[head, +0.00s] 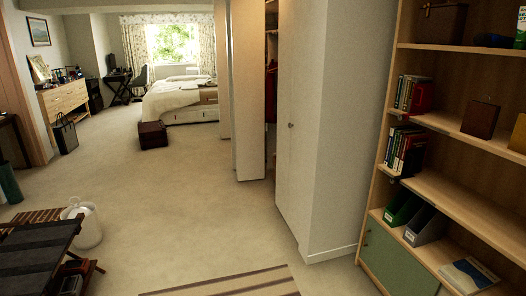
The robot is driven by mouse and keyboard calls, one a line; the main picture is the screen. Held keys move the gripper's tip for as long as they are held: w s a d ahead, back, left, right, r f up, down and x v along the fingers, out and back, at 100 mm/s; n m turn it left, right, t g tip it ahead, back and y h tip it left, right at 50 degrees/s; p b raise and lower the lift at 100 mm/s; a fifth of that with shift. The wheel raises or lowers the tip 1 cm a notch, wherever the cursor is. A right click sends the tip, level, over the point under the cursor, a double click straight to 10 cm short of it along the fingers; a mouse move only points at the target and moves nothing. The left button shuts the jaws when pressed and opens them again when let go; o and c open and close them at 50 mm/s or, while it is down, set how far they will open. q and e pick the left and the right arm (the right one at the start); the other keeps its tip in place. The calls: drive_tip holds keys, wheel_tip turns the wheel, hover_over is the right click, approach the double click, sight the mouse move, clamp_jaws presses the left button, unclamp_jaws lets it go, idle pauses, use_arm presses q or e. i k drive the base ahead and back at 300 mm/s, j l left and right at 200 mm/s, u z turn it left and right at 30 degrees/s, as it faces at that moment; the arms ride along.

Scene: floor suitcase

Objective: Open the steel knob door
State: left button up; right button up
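A tall pale wardrobe (340,140) stands right of centre in the head view. A narrow pale door (296,165) on its front carries a small grey knob (291,125) and looks shut. Left of it, another pale door panel (248,100) stands open beside a dark gap showing the wardrobe's inside (271,80), with something red hanging in it. Neither of my grippers is in view.
A wooden shelf unit (455,185) with books and boxes stands at the right. A striped rug (235,284) lies in front. A dark slatted rack (35,250) and white basket (84,226) are at the left. Carpet (190,200) is clear toward the bed (183,100) and brown ottoman (152,134).

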sight(304, 9)
drive_tip(key=i+j+u, duration=0.35)
drive_tip(key=i, duration=0.65)
drive_tip(key=i+u, duration=0.3)
drive_tip(key=i, duration=3.8)
drive_tip(key=i+u, duration=0.1)
drive_tip(key=i, duration=1.45)
drive_tip(key=i+z, duration=0.15)
drive_tip(key=i, duration=0.45)
drive_tip(key=i+j+z, duration=0.15)
drive_tip(key=i, duration=0.4)
drive_tip(key=i+j+z, duration=0.15)
drive_tip(key=i, duration=0.4)
drive_tip(key=i+z, duration=0.4)
drive_tip(key=i+j+z, duration=0.1)
drive_tip(key=i+z, duration=0.25)
drive_tip(key=i+j+z, duration=0.2)
drive_tip(key=z, duration=0.2)
drive_tip(key=i, duration=0.1)
